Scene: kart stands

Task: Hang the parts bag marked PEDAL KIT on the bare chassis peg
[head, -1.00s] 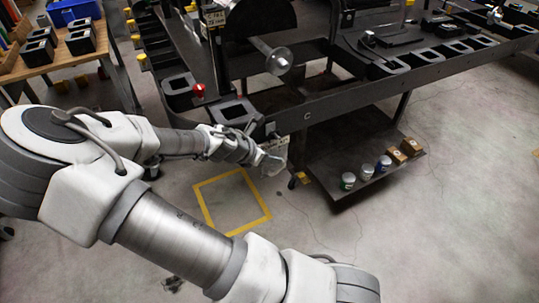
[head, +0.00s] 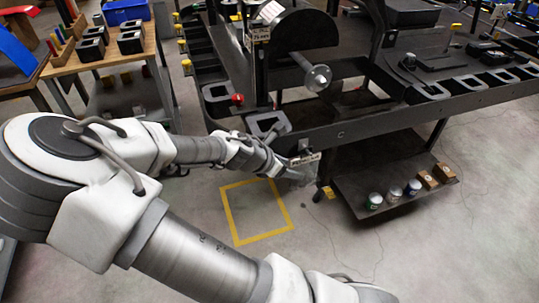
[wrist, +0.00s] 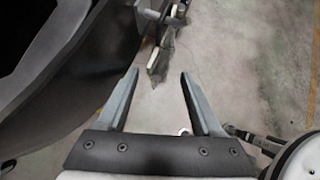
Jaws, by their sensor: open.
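My gripper (head: 284,166) is low beside the front edge of the dark kart stand. In the wrist view its two fingers (wrist: 158,88) are apart, with only floor between them. A pale, see-through bag (head: 299,177) with a light label strip (head: 305,159) hangs just past the fingertips; its print is too small to read. In the wrist view a greyish bag-like shape (wrist: 160,62) hangs ahead of the fingers, apart from them. A metal rod ending in a round disc (head: 318,78) sticks out of the stand with nothing on it; I cannot tell whether it is the chassis peg.
The stand's rail (head: 365,128) carries several black square-holed blocks. A low shelf (head: 350,185) holds cans and small brown boxes. A wooden table (head: 70,65) stands at the back left. A yellow floor square (head: 238,243) lies on open floor.

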